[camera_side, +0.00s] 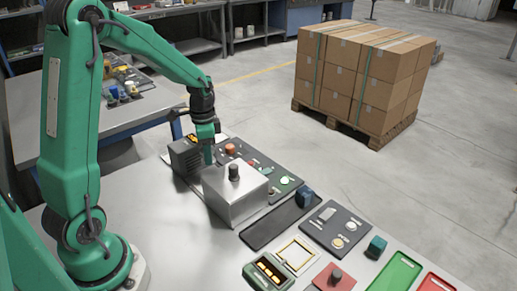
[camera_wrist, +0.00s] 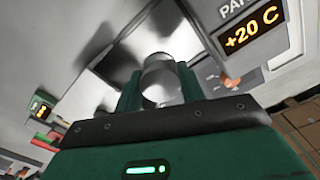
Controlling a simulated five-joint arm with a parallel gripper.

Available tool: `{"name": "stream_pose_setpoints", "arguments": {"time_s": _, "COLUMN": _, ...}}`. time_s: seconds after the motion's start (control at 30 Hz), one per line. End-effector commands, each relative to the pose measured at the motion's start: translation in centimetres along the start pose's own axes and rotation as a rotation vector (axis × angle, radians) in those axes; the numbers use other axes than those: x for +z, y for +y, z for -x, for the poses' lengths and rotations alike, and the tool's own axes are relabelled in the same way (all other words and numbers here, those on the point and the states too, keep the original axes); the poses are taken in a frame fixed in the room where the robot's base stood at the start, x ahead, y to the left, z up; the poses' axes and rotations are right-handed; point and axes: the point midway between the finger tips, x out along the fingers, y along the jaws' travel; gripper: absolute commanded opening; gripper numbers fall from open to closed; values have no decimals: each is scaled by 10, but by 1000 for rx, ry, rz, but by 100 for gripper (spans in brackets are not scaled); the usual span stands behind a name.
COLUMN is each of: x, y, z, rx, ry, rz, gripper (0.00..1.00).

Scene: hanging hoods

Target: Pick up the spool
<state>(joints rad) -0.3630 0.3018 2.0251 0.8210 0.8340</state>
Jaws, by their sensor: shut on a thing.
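My gripper (camera_side: 208,155) points down behind the silver metal hood (camera_side: 235,192) in the side view, its fingertips hidden there. In the wrist view, my gripper's two green fingers (camera_wrist: 160,92) stand on either side of a shiny silver cylinder (camera_wrist: 160,72), closed on it. This looks like the spool. The lower part of the cylinder is partly covered by my gripper body. I cannot make out the spool in the side view, and I cannot tell whether it is clear of the surface.
The hood, with a black knob, stands close in front of my gripper. A dark grey box (camera_side: 184,157) is just left. A display reading +20 C (camera_wrist: 252,28) is at the wrist view's upper right. A dark tray (camera_side: 268,230), switch panel (camera_side: 335,228) and coloured trays lie toward the front right.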

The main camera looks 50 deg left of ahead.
Motion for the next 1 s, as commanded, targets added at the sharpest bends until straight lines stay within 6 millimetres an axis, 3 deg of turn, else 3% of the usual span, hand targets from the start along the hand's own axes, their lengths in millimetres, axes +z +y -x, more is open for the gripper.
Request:
{"name": "stream_pose_setpoints", "arguments": {"time_s": 0.23, "x": 0, "y": 0, "z": 23, "rx": -1, "ry": 1, "rz": 0, "gripper": 14}}
{"name": "stream_pose_setpoints", "arguments": {"time_s": 1.0, "x": 0, "y": 0, "z": 32, "rx": -2, "ry": 2, "rz": 0, "gripper": 14}}
